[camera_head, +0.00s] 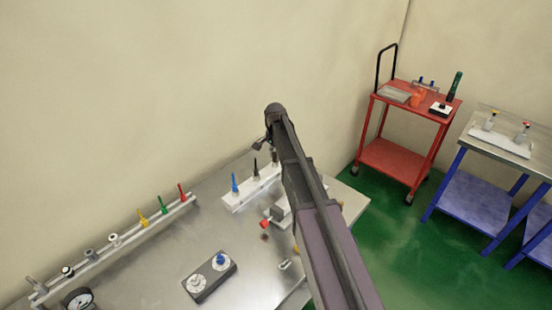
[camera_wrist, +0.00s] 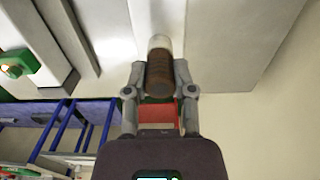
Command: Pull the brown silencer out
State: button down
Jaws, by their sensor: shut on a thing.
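The brown silencer (camera_wrist: 159,72) is a ribbed brown cylinder with a pale end, seen between the fingers in the wrist view. My gripper (camera_wrist: 160,88) is shut on it, one finger on each side. A pale shape lies beyond its far end, and I cannot tell whether the silencer touches it. In the head view my arm runs up over the steel table (camera_head: 240,270), and the silencer cannot be made out clearly there. A white block (camera_head: 250,192) with blue and black upright parts stands on the table beside my arm.
A long rail (camera_head: 110,248) with green, yellow, red and grey parts runs along the table's left back. A dark box (camera_head: 209,277) with two round dials sits in front. A red cart (camera_head: 393,160) and a blue-legged table (camera_head: 483,190) stand at the right.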

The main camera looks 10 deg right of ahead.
jog(key=shift+r+p, duration=1.55)
jog(key=shift+r, duration=0.1)
jog(key=shift+r+p, duration=2.45)
jog(key=shift+f, duration=0.2)
